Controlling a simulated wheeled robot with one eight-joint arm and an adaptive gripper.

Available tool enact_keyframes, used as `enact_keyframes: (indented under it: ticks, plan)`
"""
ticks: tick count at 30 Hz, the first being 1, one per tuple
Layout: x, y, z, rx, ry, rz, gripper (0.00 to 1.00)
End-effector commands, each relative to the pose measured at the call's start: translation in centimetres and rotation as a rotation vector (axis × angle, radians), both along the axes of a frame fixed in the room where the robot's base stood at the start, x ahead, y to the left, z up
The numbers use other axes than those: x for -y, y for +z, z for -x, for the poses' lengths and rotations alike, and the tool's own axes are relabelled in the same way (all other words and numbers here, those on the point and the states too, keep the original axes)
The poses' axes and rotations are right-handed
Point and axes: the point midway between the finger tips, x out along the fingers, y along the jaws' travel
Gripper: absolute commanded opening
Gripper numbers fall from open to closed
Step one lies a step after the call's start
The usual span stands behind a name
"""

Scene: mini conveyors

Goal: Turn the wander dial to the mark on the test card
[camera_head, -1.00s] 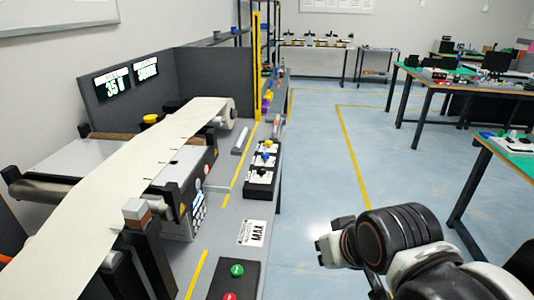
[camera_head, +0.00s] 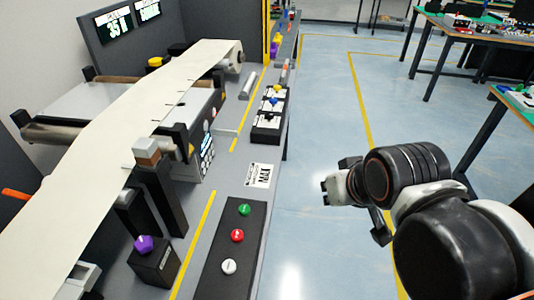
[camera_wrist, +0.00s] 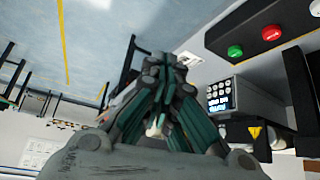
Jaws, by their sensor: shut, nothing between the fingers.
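A purple knob (camera_head: 144,244) sits on a small dark box at the lower left of the head view, beside the paper web. Its label is too small to read, so I cannot tell whether it is the wander dial. A white card with large black print (camera_head: 260,175) lies on the grey bench top; I cannot make out a dial mark on it. My gripper (camera_wrist: 155,130) is shut and empty in the wrist view. It is held over the floor to the right of the bench, apart from the knob and card.
A black panel (camera_head: 228,268) carries green, red and white buttons. A pale paper web (camera_head: 100,150) runs over rollers (camera_head: 60,132) at the left. More knobs stand on a block (camera_head: 266,128) farther back. The blue floor (camera_head: 320,120) right of the bench is open.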

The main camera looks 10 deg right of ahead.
Motion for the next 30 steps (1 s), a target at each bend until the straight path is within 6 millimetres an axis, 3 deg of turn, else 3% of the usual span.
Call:
enact_keyframes:
  ticks: [21, 26, 30]
  plan:
    - [0.00, 0.00, 0.00, 0.000, 0.000, 0.000, 0.00]
    - [0.00, 0.00, 0.00, 0.000, 0.000, 0.000, 0.33]
    - [0.00, 0.00, 0.00, 0.000, 0.000, 0.000, 0.33]
